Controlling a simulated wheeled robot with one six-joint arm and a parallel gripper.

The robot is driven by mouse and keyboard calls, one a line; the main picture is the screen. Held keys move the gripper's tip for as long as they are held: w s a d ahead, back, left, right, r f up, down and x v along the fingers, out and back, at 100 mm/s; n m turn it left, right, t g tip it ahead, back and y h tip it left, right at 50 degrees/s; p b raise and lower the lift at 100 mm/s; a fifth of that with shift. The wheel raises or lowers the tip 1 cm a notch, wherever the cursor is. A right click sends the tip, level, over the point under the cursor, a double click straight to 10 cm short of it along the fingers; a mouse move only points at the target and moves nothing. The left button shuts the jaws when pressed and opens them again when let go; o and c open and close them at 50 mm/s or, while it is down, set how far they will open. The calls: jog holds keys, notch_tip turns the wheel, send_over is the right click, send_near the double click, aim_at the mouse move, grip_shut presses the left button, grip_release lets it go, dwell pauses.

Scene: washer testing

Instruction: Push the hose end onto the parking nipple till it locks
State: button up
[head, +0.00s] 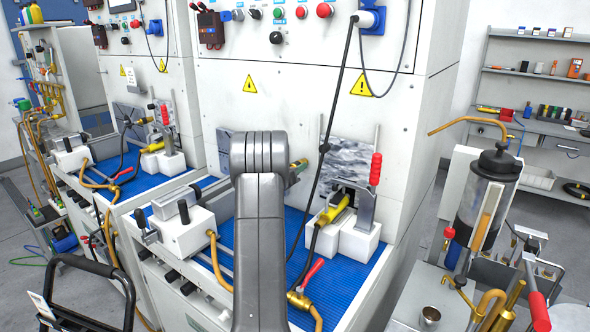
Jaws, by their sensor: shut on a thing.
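My grey arm (262,230) rises through the middle of the head view and bends over at its top. My gripper does not show; the arm appears to hide it. The hose end cannot be made out with certainty. A small yellow-olive fitting (298,165) shows just right of the arm's top, in front of the white cabinet wall; I cannot tell whether it is the parking nipple. Orange hose (217,262) runs left of the arm. A brass fitting (299,300) with a red lever sits at the front of the blue bench mat (335,278).
A white clamp block (360,240) with a red-handled lever and a yellow piece stands right of my arm. Another white block (183,232) stands left. A black cable (330,130) hangs down to the mat. A cart with a dark cylinder (487,195) is at right.

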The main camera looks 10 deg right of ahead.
jog(key=o, duration=1.1)
jog(key=shift+o, duration=0.2)
jog(key=shift+s+a+f, duration=0.1)
jog(key=shift+s+a, duration=0.25)
jog(key=shift+a, duration=0.05)
jog(key=b+v, duration=0.3)
jog(key=v, duration=1)
